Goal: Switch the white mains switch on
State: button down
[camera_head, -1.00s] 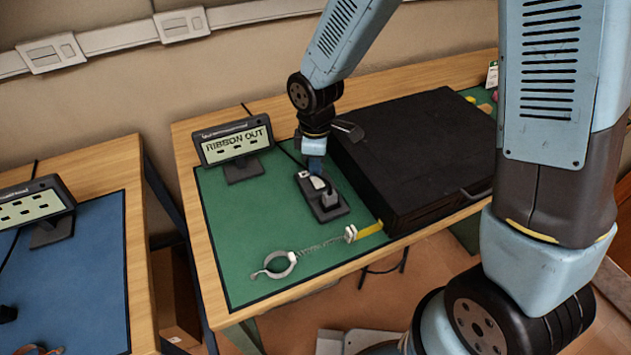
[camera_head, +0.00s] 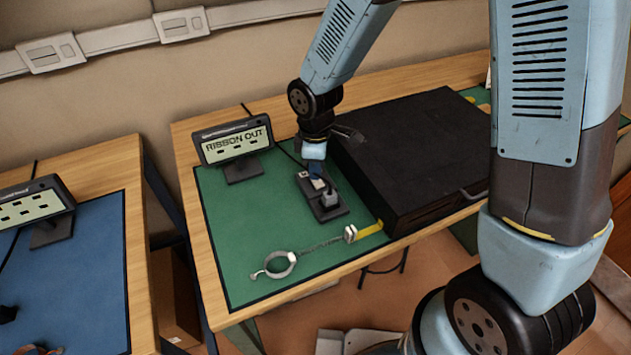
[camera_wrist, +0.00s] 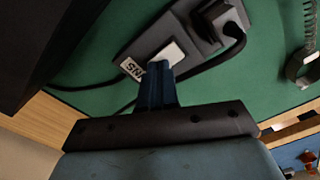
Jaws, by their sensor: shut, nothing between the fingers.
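The white mains switch (camera_head: 318,184) is a small rocker on a dark power block (camera_head: 331,214) lying on the green mat. In the wrist view the switch (camera_wrist: 168,56) shows just beyond my fingertips, beside a label whose visible letters end in "NS". My gripper (camera_head: 316,174) is shut and empty, pointing down at the switch. In the wrist view the blue fingers (camera_wrist: 158,68) overlap the switch's near edge. I cannot tell whether they touch it, and its on or off position is not clear.
A plug (camera_head: 329,197) with a cable sits in the block beside the switch. A large black case (camera_head: 415,155) stands close on the right. A display reading "RIBBON OUT" (camera_head: 235,141) stands behind left. A wrist strap with coiled cord (camera_head: 277,265) lies in front.

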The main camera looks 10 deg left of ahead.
jog(key=shift+f, duration=0.2)
jog(key=shift+r, duration=3.5)
jog(key=shift+w+d+r, duration=0.1)
jog(key=d+r+m+t, duration=0.3)
jog(key=d+r+m, duration=0.6)
jog(key=d+r, duration=0.65)
jog(key=s+d+r+m+t, duration=0.1)
jog(key=s+d+r+m, duration=0.3)
jog(key=d, duration=0.3)
jog(key=s+d+r+m+t, duration=0.1)
jog(key=s+d+r+m, duration=0.3)
jog(key=s+d+m, duration=0.1)
jog(key=shift+s+d+r+t, duration=0.15)
jog(key=shift+s+d+t, duration=0.15)
jog(key=shift+s+d, duration=0.75)
